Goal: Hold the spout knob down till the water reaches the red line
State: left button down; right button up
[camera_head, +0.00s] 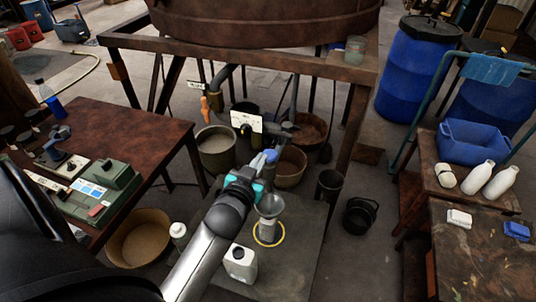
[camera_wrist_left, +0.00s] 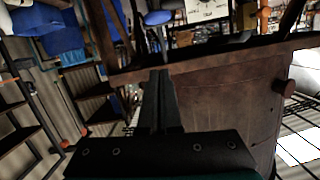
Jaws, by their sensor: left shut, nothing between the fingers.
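My left gripper (camera_head: 258,173) reaches in from the lower left in the head view. Its black fingers are shut with nothing between them, as the left wrist view (camera_wrist_left: 160,80) also shows. A blue rounded piece (camera_head: 270,156), perhaps the spout knob, shows just beyond the fingertips; I cannot tell whether they touch it. A grey funnel-topped vessel (camera_head: 269,206) stands below the gripper, inside a yellow ring (camera_head: 281,240) on a dark grey surface (camera_head: 295,265). I cannot make out the water level or a red line. My right gripper is not in view.
A large brown vat (camera_head: 265,22) rests on a rusty frame (camera_head: 310,66) above. A white panel (camera_head: 246,122) sits behind the gripper. A white jug (camera_head: 240,262) stands in front of the vessel. Buckets stand around. A brown table (camera_head: 115,125) is left, blue barrels (camera_head: 415,75) right.

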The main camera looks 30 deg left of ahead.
pick_arm(q)
jog(key=b, duration=0.1)
send_over(269, 151)
jog(key=s+d, duration=0.2)
jog(key=s, duration=0.1)
jog(key=f, duration=0.2)
notch_tip(269, 151, down, 2)
jog(key=shift+a+f+b, duration=0.1)
jog(key=shift+f+b, duration=0.1)
jog(key=shift+b, duration=0.2)
jog(key=shift+a+f, duration=0.1)
jog(key=shift+f, duration=0.65)
